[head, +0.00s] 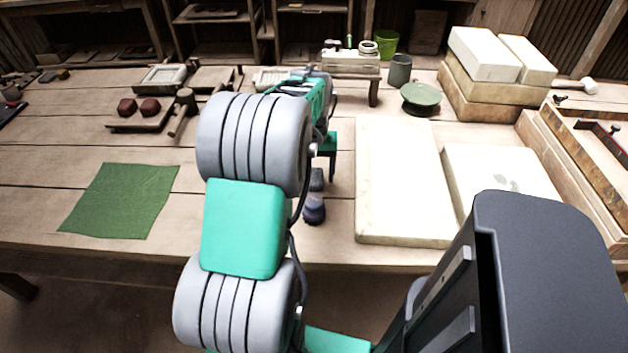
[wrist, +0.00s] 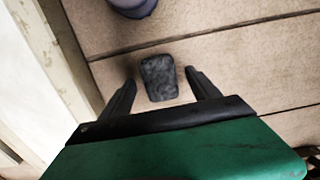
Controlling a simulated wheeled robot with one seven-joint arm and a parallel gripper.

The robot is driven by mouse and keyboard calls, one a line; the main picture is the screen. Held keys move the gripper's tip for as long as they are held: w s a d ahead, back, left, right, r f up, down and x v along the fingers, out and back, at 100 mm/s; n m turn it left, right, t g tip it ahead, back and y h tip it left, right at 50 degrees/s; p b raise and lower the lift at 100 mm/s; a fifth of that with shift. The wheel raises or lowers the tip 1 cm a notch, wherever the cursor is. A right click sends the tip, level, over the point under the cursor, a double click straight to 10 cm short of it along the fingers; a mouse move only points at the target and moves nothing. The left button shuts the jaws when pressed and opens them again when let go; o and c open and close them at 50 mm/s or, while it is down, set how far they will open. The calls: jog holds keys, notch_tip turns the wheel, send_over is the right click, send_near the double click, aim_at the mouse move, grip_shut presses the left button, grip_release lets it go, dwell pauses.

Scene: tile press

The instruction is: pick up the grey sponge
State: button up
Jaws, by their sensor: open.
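The grey sponge (wrist: 158,78) is a small dark grey rounded block. In the wrist view it lies on the wooden table between and slightly beyond the two black fingertips of my gripper (wrist: 160,82). The fingers are open, with a gap on each side of the sponge. In the head view the sponge (head: 317,179) shows in part beside my arm, below the green end of my gripper (head: 329,170). My arm hides much of the area around it there.
A dark blue-purple round item (head: 314,210) stands just nearer than the sponge; it also shows at the wrist view's top (wrist: 133,5). A pale slab (head: 398,190) lies to the right. A green cloth (head: 120,200) lies at left, with bare wood around it.

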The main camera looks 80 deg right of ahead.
jog(key=shift+f, duration=0.55)
jog(key=shift+c, duration=0.4)
jog(key=c, duration=1.3)
